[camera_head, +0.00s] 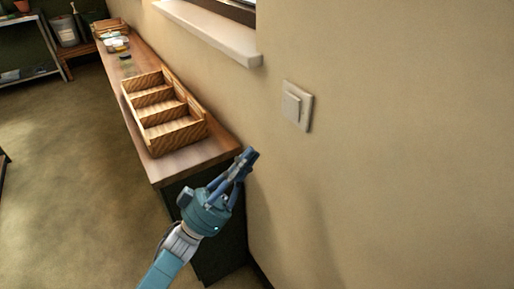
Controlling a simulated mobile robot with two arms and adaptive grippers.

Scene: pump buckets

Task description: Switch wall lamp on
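A light wall switch (293,106) with a square rocker is mounted on the beige wall, right of the window sill. No lamp shows in this view. My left gripper (250,156) comes up from the bottom, near the front end of the wooden counter. It is below and left of the switch in the picture, apart from it. Its blue fingers come together at the tips and look shut, with nothing between them. My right gripper is not in view.
A long wooden counter (217,150) runs along the wall and holds a stepped wooden crate (157,139) with compartments. A window sill (215,34) juts out above it. A shelf with pots stands far left. The wall around the switch is bare.

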